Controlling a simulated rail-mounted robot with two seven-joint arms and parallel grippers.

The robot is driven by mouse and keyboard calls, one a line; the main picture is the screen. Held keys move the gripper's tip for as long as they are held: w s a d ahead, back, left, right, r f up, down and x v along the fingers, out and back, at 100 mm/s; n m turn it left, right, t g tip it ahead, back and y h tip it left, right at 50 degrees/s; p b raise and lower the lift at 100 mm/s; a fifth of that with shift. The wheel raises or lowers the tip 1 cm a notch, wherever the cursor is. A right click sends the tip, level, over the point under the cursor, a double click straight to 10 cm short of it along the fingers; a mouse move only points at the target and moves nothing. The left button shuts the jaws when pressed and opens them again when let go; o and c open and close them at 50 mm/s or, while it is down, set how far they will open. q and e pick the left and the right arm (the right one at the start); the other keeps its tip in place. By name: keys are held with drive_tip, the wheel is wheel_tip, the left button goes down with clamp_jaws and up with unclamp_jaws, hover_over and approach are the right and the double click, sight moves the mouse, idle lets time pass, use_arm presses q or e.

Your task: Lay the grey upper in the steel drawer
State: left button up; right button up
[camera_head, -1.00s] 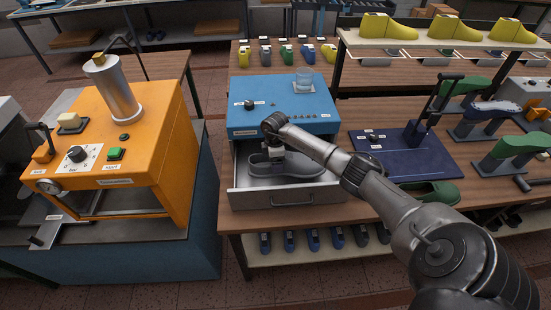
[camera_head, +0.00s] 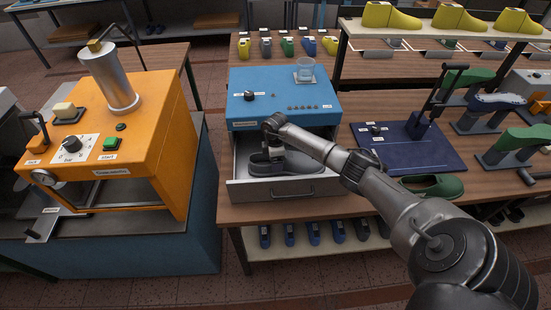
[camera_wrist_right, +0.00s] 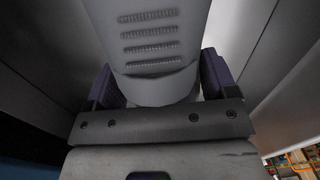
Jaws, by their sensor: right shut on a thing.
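The grey upper (camera_head: 295,166) is inside the open steel drawer (camera_head: 248,190), under the blue cabinet, lying lengthwise across it. My right gripper (camera_head: 276,154) reaches down into the drawer and is shut on the upper near its left end. In the right wrist view the jaws (camera_wrist_right: 160,95) hold the light grey upper (camera_wrist_right: 150,35), with a row of slots on it, between purple-dark pads. Drawer walls show on both sides there. I cannot tell whether the upper touches the drawer floor. My left gripper is not in view.
An orange machine (camera_head: 120,150) stands at left. Yellow lasts stand on a shelf behind.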

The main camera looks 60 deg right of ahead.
drive_tip(key=shift+f, duration=0.2)
idle(0.4)
drive_tip(key=o, duration=0.9)
drive_tip(key=r, duration=1.3)
drive_tip(key=shift+w+d+r+p, duration=0.2)
drive_tip(key=shift+d+r+p, duration=0.1)
drive_tip(key=shift+r, duration=0.1)
